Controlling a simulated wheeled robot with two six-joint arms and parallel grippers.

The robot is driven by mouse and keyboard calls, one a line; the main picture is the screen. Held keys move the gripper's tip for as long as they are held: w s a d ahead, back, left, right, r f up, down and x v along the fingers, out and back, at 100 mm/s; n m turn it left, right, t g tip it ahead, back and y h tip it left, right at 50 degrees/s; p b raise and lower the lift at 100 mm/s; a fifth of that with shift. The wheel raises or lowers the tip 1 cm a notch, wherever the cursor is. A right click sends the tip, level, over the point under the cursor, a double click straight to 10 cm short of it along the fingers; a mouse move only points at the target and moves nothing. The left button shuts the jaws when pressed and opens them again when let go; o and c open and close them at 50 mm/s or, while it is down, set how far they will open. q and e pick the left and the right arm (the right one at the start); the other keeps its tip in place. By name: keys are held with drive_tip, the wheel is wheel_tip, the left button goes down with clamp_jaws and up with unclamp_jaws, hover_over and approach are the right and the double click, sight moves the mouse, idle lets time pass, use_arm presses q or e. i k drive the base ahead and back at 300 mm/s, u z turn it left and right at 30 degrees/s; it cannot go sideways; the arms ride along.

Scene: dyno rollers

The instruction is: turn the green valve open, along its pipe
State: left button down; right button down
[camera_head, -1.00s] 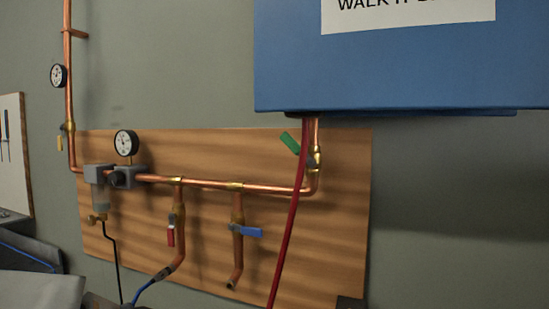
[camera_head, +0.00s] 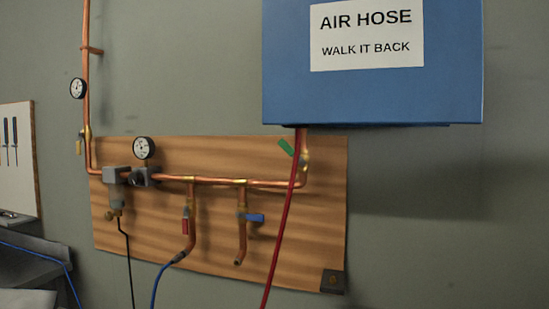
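The green valve handle (camera_head: 286,148) is at the upper right of the wooden board, just under the blue box. It slants from upper left to lower right, across the vertical copper pipe (camera_head: 304,172) rather than in line with it. Its brass body (camera_head: 306,158) is partly behind the red hose (camera_head: 284,225). Neither of my grippers is in view, and nothing touches the handle.
A blue box (camera_head: 378,95) labelled air hose overhangs the green handle. A red-handled valve (camera_head: 186,226) and a blue-handled valve (camera_head: 255,218) sit lower on the wooden board (camera_head: 215,260). A gauge (camera_head: 143,148) is at left. Grey wall is bare at right.

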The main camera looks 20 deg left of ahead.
sight(289, 150)
drive_tip(key=z, duration=0.35)
drive_tip(key=i, duration=0.45)
drive_tip(key=u, duration=1.45)
